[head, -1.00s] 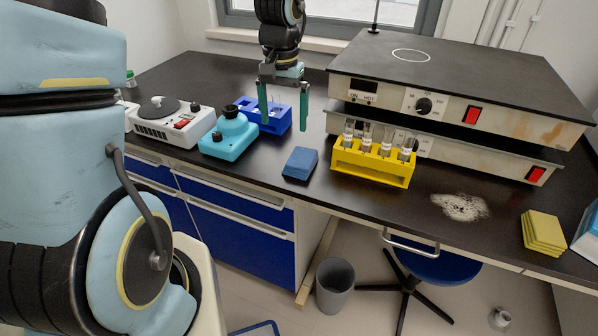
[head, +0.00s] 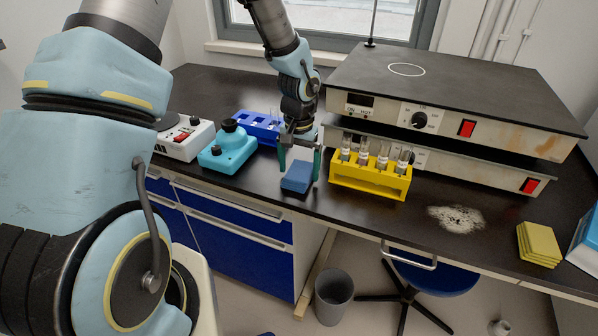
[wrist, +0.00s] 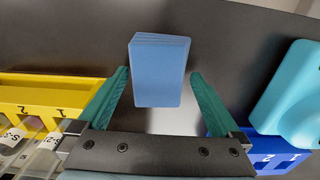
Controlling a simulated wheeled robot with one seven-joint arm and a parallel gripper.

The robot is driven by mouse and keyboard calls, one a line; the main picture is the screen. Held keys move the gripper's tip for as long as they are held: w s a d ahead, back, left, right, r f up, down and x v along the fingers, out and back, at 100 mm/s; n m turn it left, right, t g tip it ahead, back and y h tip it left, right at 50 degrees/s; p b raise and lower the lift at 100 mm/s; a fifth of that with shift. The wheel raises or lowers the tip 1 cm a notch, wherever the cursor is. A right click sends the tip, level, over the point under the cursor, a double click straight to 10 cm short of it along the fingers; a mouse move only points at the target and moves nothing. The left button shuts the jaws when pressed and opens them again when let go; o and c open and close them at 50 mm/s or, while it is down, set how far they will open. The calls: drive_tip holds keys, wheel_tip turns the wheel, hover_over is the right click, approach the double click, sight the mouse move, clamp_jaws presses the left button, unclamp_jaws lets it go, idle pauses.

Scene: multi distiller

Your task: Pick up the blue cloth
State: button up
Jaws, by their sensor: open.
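The blue cloth (head: 297,178) is a small folded stack lying on the black bench near its front edge. In the wrist view the blue cloth (wrist: 159,72) sits ahead of and between the two green fingers, apart from both. My gripper (head: 299,170) is open and low over the bench, pointing down, with one finger at each side of the cloth. In the wrist view my gripper (wrist: 159,88) shows both fingers spread wider than the cloth, with nothing held.
A yellow rack (head: 369,180) with several vials stands close to the right of my gripper. A teal device (head: 228,152) and a blue rack (head: 256,128) stand to the left. Stacked hot plates (head: 450,95) fill the back right. Yellow cloths (head: 538,245) and white powder (head: 457,218) lie farther right.

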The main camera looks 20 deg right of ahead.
sight(299, 170)
drive_tip(key=shift+f, duration=0.35)
drive_tip(key=shift+c, duration=0.2)
drive_tip(key=c, duration=1.1)
drive_tip(key=shift+r, duration=0.1)
wheel_tip(299, 170, up, 10)
drive_tip(key=shift+f+b, duration=0.1)
drive_tip(key=shift+b, duration=0.8)
drive_tip(key=o, duration=0.8)
drive_tip(key=c, duration=0.6)
drive_tip(key=shift+c, duration=0.2)
